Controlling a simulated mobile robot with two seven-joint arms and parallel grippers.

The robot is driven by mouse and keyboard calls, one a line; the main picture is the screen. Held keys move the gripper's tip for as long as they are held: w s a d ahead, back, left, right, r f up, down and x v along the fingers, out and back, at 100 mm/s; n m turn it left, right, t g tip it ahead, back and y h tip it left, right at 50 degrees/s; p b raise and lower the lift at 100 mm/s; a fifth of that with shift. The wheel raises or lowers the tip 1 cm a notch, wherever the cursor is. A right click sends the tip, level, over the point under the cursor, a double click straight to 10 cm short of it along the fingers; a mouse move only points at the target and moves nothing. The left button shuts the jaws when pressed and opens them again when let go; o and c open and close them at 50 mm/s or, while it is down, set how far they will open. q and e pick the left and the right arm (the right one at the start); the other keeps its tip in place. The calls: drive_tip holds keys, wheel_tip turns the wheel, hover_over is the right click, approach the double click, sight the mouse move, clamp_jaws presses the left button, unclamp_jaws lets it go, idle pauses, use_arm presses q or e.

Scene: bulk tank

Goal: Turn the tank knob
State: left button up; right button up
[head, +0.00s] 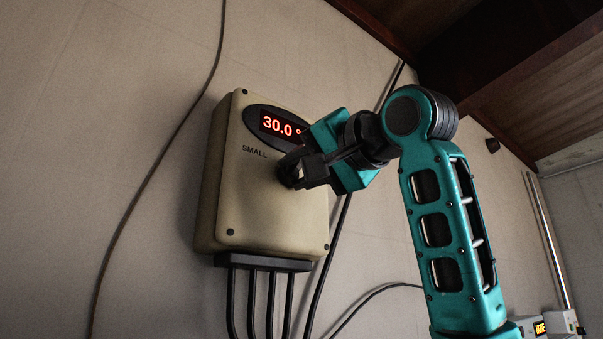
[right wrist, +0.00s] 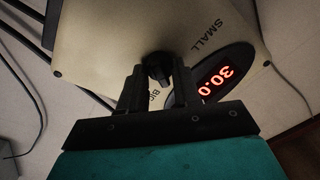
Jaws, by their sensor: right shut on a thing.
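The tank control box (head: 265,215) is a beige wall unit with a red display (head: 280,126) reading 30.0 and the label SMALL. My right gripper (head: 292,172) is at the middle of the box front and covers the knob in the head view. In the right wrist view, the black knob (right wrist: 158,68) sits between the fingertips of my right gripper (right wrist: 157,82), with the labels SMALL and BIG near it. The right gripper is shut on the knob. The left gripper is in neither view.
Several black cables (head: 270,300) leave the bottom of the box. Loose cables run along the pale wall (head: 110,100) on both sides. A wooden ceiling beam (head: 530,65) is at the upper right. Small devices (head: 560,322) show at the lower right.

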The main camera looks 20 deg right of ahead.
drive_tip(key=m+b, duration=0.1)
drive_tip(key=m, duration=0.2)
drive_tip(key=shift+m+h, duration=0.3)
drive_tip(key=shift+m, duration=0.4)
drive_tip(key=o, duration=1.1)
drive_tip(key=shift+c, duration=0.2)
drive_tip(key=shift+s, duration=0.1)
drive_tip(key=shift+s+d, duration=0.15)
drive_tip(key=shift+s, duration=0.15)
drive_tip(key=b+v, duration=0.2)
drive_tip(key=v, duration=1)
drive_tip(key=shift+b, duration=0.4)
